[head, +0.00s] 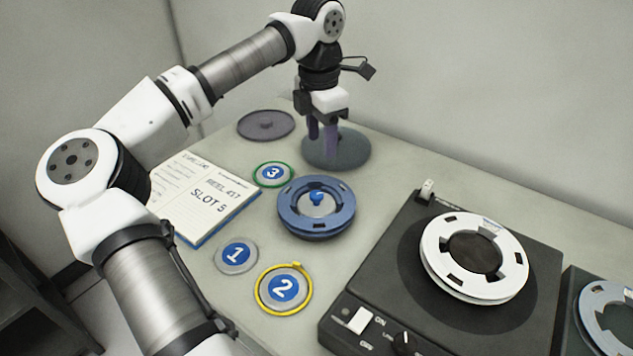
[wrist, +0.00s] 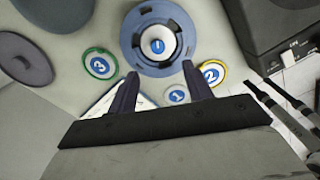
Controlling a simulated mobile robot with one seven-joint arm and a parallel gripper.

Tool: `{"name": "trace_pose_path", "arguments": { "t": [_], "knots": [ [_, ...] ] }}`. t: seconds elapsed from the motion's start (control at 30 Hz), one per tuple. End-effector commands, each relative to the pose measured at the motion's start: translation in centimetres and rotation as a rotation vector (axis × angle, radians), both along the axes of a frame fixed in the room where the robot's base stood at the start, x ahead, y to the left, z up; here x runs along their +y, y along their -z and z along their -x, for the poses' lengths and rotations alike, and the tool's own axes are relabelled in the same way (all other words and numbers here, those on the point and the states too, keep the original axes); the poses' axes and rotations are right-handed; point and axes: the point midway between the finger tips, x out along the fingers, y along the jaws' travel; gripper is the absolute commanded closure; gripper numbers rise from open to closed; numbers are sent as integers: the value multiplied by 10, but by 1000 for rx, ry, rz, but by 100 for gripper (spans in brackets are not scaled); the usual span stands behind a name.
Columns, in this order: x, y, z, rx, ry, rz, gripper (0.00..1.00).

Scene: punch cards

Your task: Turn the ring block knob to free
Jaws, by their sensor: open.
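A blue ring block (head: 290,223) lies on the table in the middle of the head view. At its centre is a pale hub with a small blue knob-like piece (head: 317,196); I cannot read which way it is set. In the wrist view the ring (wrist: 137,57) and its blue centre piece (wrist: 157,46) lie just beyond the fingertips. My gripper (head: 322,152) is open and empty, pointing down, behind the ring and above a dark grey disc (head: 350,150). The fingers (wrist: 160,72) are apart and touch nothing that I can see.
Numbered discs 1 (head: 236,255), 2 with a yellow rim (head: 284,288) and 3 with a green rim (head: 273,174) surround the ring. A notebook (head: 205,195) lies left. A dark player (head: 375,280) with a white reel (head: 440,255) stands right. A flat grey disc (head: 265,124) lies behind.

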Motion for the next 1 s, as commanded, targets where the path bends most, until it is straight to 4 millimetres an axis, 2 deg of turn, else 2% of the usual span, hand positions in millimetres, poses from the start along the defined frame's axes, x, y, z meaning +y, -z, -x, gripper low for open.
{"name": "trace_pose_path", "arguments": {
  "t": [0.1, 0.27, 0.5, 0.7, 0.83, 1.0],
  "knots": [
    [11, 8, -2, 8, -17, -40, 50],
    [10, 31, -1, 11, -15, -36, 50],
    [9, 82, 0, 12, -13, -34, 50],
    [8, 118, 0, 10, -14, -32, 50],
    [9, 132, -1, 10, -15, -34, 50],
    [8, 139, -1, 7, -15, -34, 50]
  ]
}}
